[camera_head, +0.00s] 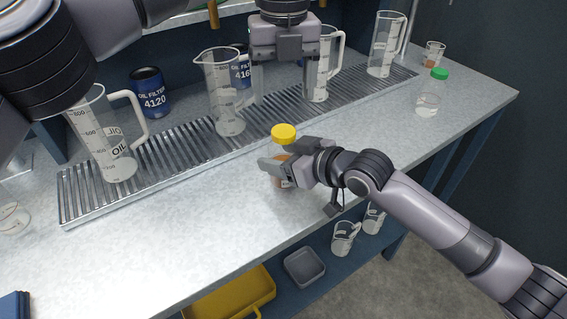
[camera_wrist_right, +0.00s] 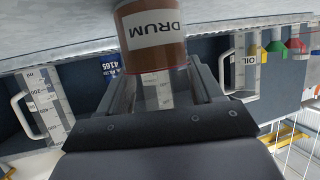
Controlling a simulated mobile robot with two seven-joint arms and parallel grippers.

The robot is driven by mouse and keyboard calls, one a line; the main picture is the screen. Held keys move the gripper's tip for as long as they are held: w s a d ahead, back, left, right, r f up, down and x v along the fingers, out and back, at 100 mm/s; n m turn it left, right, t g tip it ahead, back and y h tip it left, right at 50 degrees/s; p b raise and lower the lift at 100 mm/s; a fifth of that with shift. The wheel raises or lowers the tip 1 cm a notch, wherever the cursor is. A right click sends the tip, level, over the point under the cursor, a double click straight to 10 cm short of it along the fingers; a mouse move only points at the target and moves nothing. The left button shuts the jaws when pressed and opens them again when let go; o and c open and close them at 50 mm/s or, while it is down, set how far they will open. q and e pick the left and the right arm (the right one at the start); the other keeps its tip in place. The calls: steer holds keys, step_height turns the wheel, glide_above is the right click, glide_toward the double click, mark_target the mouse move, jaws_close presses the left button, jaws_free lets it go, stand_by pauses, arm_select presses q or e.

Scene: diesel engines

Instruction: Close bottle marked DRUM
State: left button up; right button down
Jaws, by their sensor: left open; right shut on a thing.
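The bottle marked DRUM (camera_wrist_right: 154,30) is brown with a white label and fills the top middle of the right wrist view. In the head view its amber side (camera_head: 287,183) shows beside my right gripper (camera_head: 272,170), which is shut on it at the front of the bench. A yellow cap (camera_head: 284,133) shows just above the bottle in the head view; whether it touches the bottle's top I cannot tell. My left gripper (camera_head: 283,92) is open and empty, pointing down, higher in the picture than the cap.
Clear pitchers (camera_head: 226,95) stand on a ribbed metal tray (camera_head: 180,150) behind. A blue oil filter can (camera_head: 150,92) is at the back left. A clear jar (camera_head: 427,105) and a green cap (camera_head: 439,73) are at the right.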

mark_target(283, 130)
arm_select(q)
steer(key=shift+r, duration=0.2)
steer(key=shift+f, duration=0.1)
steer(key=shift+f, duration=3.95)
steer(key=shift+c, duration=0.2)
steer(key=c, duration=1.1)
steer(key=o, duration=1.2)
steer(key=shift+c, duration=0.2)
